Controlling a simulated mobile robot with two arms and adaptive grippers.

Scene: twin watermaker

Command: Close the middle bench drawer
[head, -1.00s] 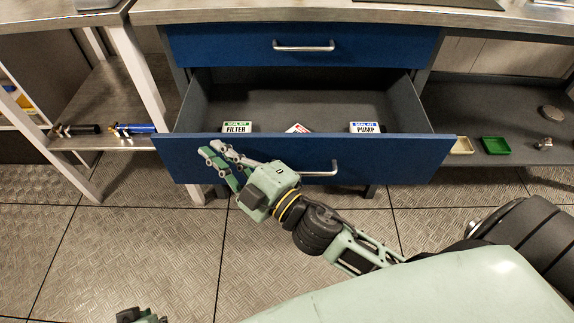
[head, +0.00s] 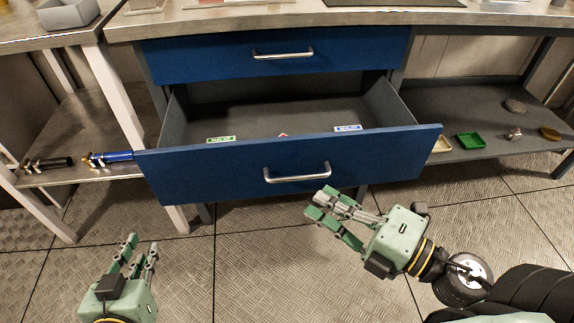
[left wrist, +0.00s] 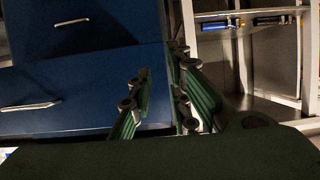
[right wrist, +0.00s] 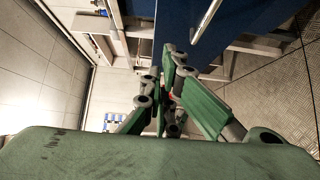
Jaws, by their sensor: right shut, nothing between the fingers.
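The middle bench drawer (head: 225,172) is pulled out, with a blue front and a silver bar handle (head: 297,173). Its grey inside shows behind the front. My right gripper (head: 316,202) is shut and empty, in front of the drawer, just below and right of the handle; I cannot tell whether it touches the front. Blue panels show beyond its fingers in the right wrist view (right wrist: 166,90). My left gripper (head: 142,243) is open and empty, low at the left, apart from the drawer. Its fingers also show in the left wrist view (left wrist: 157,75), with blue drawer fronts behind.
The blue top drawer (head: 190,61) is shut above. Low boxes with a green label (head: 221,140) and a blue label (head: 347,129) lie inside the open drawer. A side shelf (head: 100,176) holds a blue cylinder (head: 112,158). A green tray (head: 470,141) sits on the right shelf.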

